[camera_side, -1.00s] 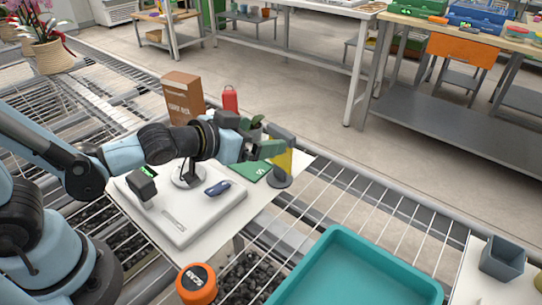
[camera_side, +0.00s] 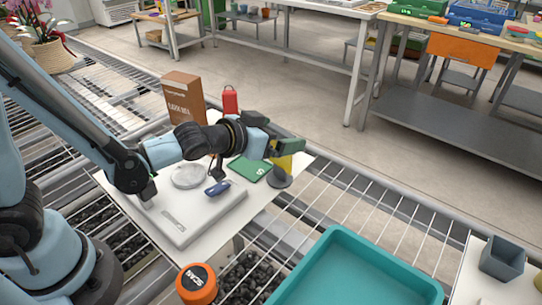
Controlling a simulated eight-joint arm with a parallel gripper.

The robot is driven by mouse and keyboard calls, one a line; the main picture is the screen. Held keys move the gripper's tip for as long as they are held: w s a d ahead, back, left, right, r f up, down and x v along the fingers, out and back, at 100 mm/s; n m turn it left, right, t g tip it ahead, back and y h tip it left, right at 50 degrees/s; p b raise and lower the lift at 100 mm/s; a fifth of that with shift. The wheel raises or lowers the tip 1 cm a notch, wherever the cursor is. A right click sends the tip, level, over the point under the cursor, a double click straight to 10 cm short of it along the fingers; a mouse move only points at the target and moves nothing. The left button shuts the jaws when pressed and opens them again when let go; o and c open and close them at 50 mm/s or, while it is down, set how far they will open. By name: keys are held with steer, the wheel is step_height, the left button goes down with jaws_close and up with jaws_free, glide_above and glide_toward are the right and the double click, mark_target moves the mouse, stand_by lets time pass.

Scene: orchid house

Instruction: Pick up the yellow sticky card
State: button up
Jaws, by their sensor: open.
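The yellow sticky card (camera_side: 283,164) stands upright at a dark round base (camera_side: 279,180) on the right end of the white work surface. Only its lower part shows; my gripper hides the top. My gripper (camera_side: 288,147) is open, with its fingers pointing right, in front of or just above the card's upper part. I cannot tell whether the card is between the fingers or touching them.
A green card (camera_side: 249,168) lies left of the base. A blue item (camera_side: 217,188) lies on a white device (camera_side: 185,220). A brown box (camera_side: 183,97) and red bottle (camera_side: 230,100) stand behind. A teal tray (camera_side: 355,275) and orange-topped container (camera_side: 196,282) are in front.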

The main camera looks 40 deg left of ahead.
steer(key=c, duration=1.4)
steer(key=shift+o, duration=0.2)
steer(key=shift+r, duration=0.1)
